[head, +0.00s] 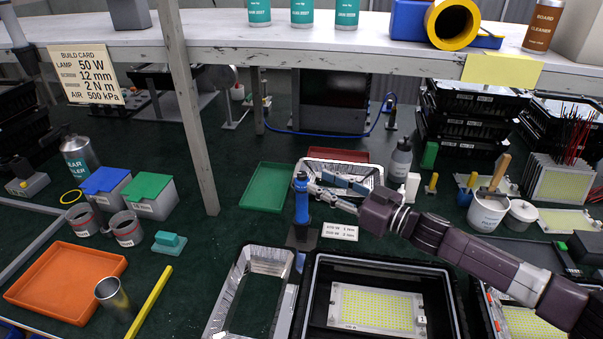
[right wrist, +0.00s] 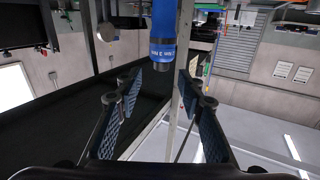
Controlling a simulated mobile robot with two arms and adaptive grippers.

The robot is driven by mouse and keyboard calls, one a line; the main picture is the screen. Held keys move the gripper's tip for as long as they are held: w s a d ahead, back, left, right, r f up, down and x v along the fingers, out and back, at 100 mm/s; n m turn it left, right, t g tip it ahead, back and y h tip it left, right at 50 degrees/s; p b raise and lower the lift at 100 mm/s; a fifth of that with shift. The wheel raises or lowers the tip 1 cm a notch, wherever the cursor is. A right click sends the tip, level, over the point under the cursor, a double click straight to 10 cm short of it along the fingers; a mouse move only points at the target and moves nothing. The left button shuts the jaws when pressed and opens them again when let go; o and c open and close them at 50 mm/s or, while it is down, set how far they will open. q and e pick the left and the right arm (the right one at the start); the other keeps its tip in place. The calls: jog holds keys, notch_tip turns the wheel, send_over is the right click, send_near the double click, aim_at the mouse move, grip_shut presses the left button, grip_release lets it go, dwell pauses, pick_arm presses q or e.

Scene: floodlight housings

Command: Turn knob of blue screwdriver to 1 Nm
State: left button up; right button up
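The blue screwdriver (head: 301,197) stands upright in a dark stand (head: 302,237) near the middle of the head view. In the right wrist view its blue body (right wrist: 163,30) hangs in from the top, with a dark end and a ring of small white marks that I cannot read surely. My right gripper (head: 317,187) reaches in from the right, its fingertips close beside the screwdriver. In the right wrist view the right gripper's fingers (right wrist: 161,88) are spread, with nothing between the pads. I cannot tell the knob's setting. My left gripper is not in view.
A build card (head: 88,74) reads 50 W, 12 mm, 2 N m, 500 kPa. A small label card (head: 340,232) lies beside the stand. Floodlight housings (head: 312,299) stand in front, a metallic tray (head: 340,166) behind, and a green tray (head: 268,187) to the left.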

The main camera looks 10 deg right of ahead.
aim_at(306, 176)
jog(key=p+x, duration=0.1)
jog(key=x, duration=0.5)
jog(key=shift+w+a, duration=0.25)
jog(key=shift+a, duration=0.05)
jog(key=shift+c, duration=0.6)
grip_shut()
